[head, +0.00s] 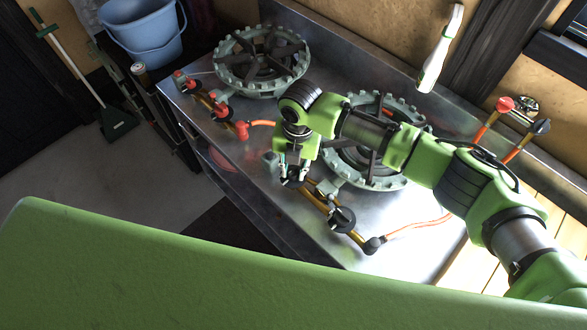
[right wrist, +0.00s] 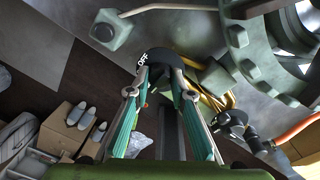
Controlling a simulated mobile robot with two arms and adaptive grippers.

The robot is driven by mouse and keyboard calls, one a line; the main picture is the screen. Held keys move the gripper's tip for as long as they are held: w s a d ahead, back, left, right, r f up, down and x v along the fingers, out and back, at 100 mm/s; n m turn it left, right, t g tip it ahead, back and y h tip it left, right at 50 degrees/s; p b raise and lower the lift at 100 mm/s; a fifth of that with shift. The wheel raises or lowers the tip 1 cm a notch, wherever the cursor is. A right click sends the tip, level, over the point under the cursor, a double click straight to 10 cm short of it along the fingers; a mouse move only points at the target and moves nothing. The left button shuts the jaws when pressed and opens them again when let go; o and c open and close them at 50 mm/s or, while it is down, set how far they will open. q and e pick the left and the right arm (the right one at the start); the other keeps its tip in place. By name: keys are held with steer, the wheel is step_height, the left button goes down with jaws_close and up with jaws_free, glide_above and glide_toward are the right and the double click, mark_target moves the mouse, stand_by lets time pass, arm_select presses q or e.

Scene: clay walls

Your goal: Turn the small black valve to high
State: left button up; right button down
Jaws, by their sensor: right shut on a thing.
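The small black valve (right wrist: 158,62) is a round black knob with white "OFF" lettering on its left side in the right wrist view. It sits on the brass pipe of the right burner. My right gripper (right wrist: 162,82) is shut on it, one finger on each side. In the head view my right gripper (head: 289,178) comes down onto the pipe at the counter's front edge and mostly hides the knob. A bigger black valve (head: 342,219) is on the same pipe to the right. My left gripper is not in view.
The steel counter (head: 330,245) holds a left burner (head: 262,60) with red valves (head: 241,131) and a right burner (head: 372,178) partly under my arm. An orange hose (head: 420,224) runs to the right. A white bottle (head: 440,50) and wall taps (head: 505,105) are behind.

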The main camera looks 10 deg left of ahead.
mark_target(296, 173)
stand_by(0.5)
steer(key=c, duration=1.8)
jaws_free()
steer(key=r, duration=1.2)
steer(key=shift+d, duration=0.3)
